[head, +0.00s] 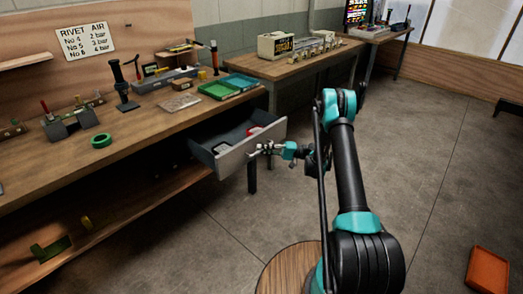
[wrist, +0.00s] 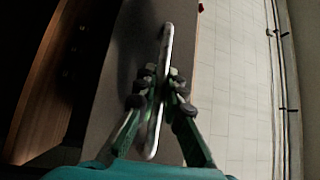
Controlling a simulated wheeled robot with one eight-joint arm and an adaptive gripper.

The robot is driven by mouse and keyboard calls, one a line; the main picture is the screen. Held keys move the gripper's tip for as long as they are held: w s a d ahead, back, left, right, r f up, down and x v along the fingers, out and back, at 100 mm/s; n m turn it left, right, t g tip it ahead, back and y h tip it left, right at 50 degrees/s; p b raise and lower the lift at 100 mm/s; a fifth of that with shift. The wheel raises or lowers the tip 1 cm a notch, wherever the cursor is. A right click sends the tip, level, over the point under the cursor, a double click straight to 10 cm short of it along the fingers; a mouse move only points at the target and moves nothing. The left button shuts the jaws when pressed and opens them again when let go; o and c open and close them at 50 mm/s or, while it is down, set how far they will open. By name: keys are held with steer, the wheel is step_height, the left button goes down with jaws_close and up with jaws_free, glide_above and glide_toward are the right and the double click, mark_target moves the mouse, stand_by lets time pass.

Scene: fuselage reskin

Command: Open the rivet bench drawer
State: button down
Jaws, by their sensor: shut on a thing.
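The rivet bench drawer (head: 252,146) is pulled out from under the bench top, and its grey interior shows from above. A dark item and a red and white item lie inside it. My gripper (head: 262,150) is at the drawer's front panel. In the wrist view, my gripper (wrist: 158,88) has its fingers closed around the long metal bar handle (wrist: 166,45). The handle runs lengthwise along the grey drawer front (wrist: 124,60).
The wooden rivet bench (head: 130,135) carries green trays (head: 222,87), tools and a green tape ring (head: 101,140). A second bench (head: 290,65) stands behind. An orange bin (head: 488,270) and a round wooden top (head: 290,268) are nearer. Floor right of the drawer is clear.

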steer(key=c, duration=1.9)
jaws_free()
steer(key=shift+w, duration=0.1)
steer(key=d, duration=0.4)
steer(key=d+f, duration=0.1)
steer(key=d, duration=0.3)
steer(key=w+d, duration=0.1)
steer(key=d, duration=0.3)
steer(key=shift+f, duration=0.35)
steer(key=shift+r, duration=0.1)
